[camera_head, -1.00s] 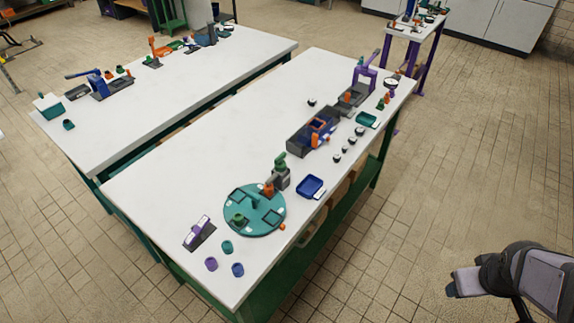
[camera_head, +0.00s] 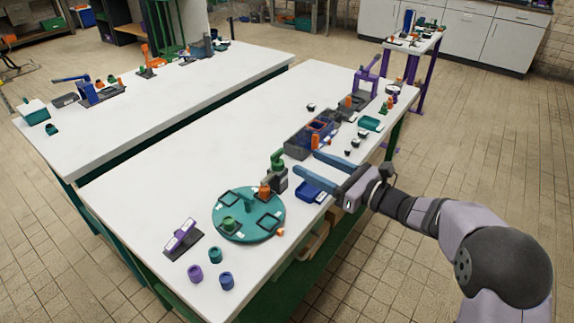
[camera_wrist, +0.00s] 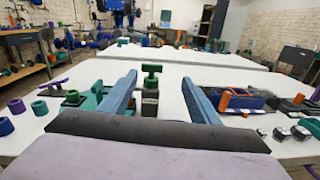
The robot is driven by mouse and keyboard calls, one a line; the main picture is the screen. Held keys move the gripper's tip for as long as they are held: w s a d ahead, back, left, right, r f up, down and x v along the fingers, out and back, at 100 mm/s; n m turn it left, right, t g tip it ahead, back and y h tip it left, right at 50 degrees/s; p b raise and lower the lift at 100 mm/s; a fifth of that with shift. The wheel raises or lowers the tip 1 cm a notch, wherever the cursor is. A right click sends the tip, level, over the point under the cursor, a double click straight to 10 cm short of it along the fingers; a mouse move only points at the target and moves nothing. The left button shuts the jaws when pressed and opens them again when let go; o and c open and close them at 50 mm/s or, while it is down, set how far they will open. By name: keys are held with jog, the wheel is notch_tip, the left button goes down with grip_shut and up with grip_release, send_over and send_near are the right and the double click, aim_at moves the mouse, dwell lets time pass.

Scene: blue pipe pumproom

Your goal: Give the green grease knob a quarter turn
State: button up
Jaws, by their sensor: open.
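The green grease knob (camera_head: 277,157) sits on top of a dark grey block (camera_head: 278,180) beside the round teal turntable. In the wrist view the knob (camera_wrist: 151,69) shows as a T-shaped green handle on its upright block, seen between my two blue fingers. My gripper (camera_head: 307,168) is open and empty, with its fingers pointing left toward the knob. The fingertips are a short way right of the knob and apart from it.
The teal turntable (camera_head: 225,207) carries small parts left of the knob. A blue tray (camera_head: 310,193) lies just below my fingers. A dark bin (camera_head: 300,145) stands behind them. Purple and blue rings (camera_head: 195,272) lie near the front. The table's far left is bare.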

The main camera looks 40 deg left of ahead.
aim_at(279, 153)
jog(key=shift+n+g, duration=0.5)
jog(key=shift+n, duration=0.1)
jog(key=shift+s+a+p, duration=0.2)
jog(key=shift+a+p, duration=0.1)
jog(key=shift+a, duration=1)
jog(key=shift+s+a+p, duration=0.2)
jog(key=shift+a+p, duration=0.15)
jog(key=shift+a, duration=1)
jog(key=shift+s+a+p, duration=0.2)
jog(key=shift+a+p, duration=0.1)
jog(key=shift+a, duration=1)
jog(key=shift+c, duration=0.7)
jog(key=shift+f, duration=0.1)
jog(key=c, duration=0.9)
